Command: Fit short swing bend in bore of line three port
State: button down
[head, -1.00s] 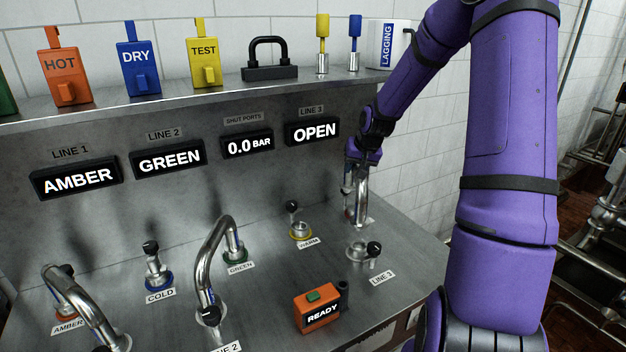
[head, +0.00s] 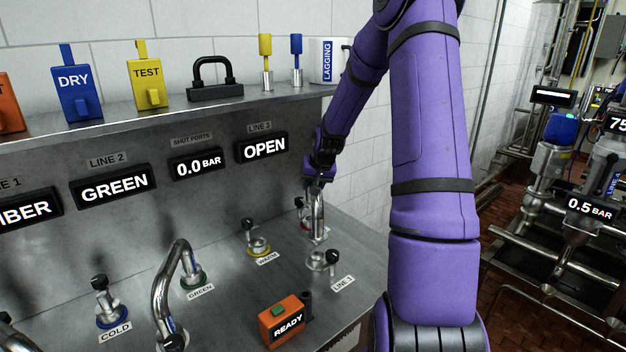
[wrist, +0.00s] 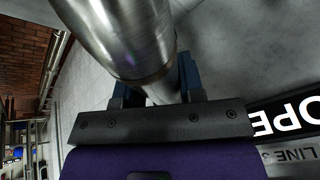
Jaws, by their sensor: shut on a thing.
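The short swing bend (head: 317,214) is a shiny steel tube hanging below my gripper (head: 318,178) at the right of the panel. My gripper is shut on it. The wrist view shows the thick tube (wrist: 125,38) between the dark blue fingers (wrist: 158,88). The line three port (head: 317,261) is a short open steel collar with a black-knobbed pin beside it and a LINE 3 label. In the head view the bend's lower end appears just behind this port, near a red-marked fitting (head: 299,204). Whether the bend touches either one is not clear.
The WARM port (head: 259,246) stands left of line three, uncapped. A curved pipe (head: 166,280) joins the GREEN port. An orange READY box (head: 283,321) sits in front. The LINE 3 display (head: 262,146) reads OPEN. A shelf with tags and a padlock (head: 214,82) runs above.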

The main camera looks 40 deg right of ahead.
jog(key=shift+f, duration=3.4)
dwell(0.4)
jog(key=c, duration=0.6)
grip_release()
jog(key=shift+c, duration=0.2)
jog(key=shift+r, duration=0.1)
jog(key=d+v, duration=0.1)
jog(key=v, duration=0.9)
jog(key=shift+a+r, duration=0.3)
jog(key=shift+a, duration=0.25)
jog(key=shift+s+r, duration=0.1)
notch_tip(320, 180, up, 8)
